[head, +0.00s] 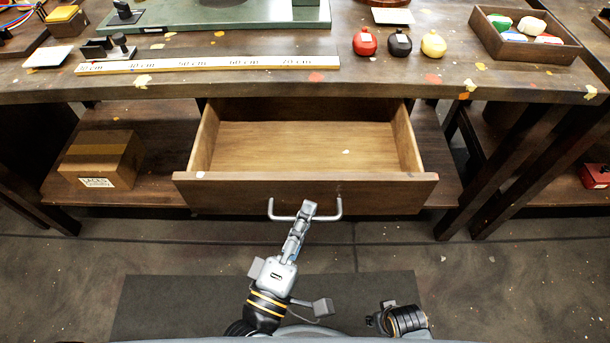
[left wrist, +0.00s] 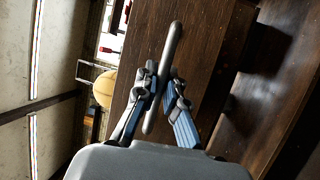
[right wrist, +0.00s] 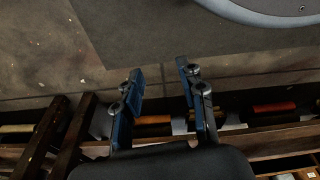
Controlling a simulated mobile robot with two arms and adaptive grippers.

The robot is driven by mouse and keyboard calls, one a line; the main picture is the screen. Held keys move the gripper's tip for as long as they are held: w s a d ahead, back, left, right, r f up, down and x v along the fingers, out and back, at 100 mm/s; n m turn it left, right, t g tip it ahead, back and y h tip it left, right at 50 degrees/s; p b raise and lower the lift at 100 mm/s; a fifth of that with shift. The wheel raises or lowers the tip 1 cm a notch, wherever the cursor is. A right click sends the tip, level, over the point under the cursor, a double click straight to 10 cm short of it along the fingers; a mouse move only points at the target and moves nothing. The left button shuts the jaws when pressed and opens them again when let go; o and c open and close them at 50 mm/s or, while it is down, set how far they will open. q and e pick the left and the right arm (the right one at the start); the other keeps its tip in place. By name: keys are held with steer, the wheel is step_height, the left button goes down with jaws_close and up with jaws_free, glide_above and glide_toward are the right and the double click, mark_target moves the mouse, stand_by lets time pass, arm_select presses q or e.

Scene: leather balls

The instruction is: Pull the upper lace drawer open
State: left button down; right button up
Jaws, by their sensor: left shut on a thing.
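The wooden drawer (head: 305,192) under the workbench stands pulled well out, its light inside showing and empty but for a small pale scrap. A grey bar handle (head: 333,209) is on its dark front. My left gripper (head: 308,208) reaches up to the handle and is shut on it near its middle. In the left wrist view the handle bar (left wrist: 173,45) runs between the fingers. My right gripper (right wrist: 160,90) is open and empty in the right wrist view; its fingers do not show in the head view.
A cardboard box (head: 102,160) labelled LACES sits on the lower shelf at left. The bench top holds a ruler strip (head: 205,64), red, black and yellow balls (head: 399,44) and a tray of balls (head: 480,29). Bench legs stand at right. Floor before the drawer is clear.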

arm_select(q)
steer(key=shift+s, duration=2)
arm_select(e)
steer(key=shift+s+f, duration=0.45)
steer(key=shift+f, duration=0.35)
arm_select(q)
steer(key=c, duration=1.7)
jaws_free()
steer(key=v, duration=1.2)
steer(key=shift+w, duration=0.1)
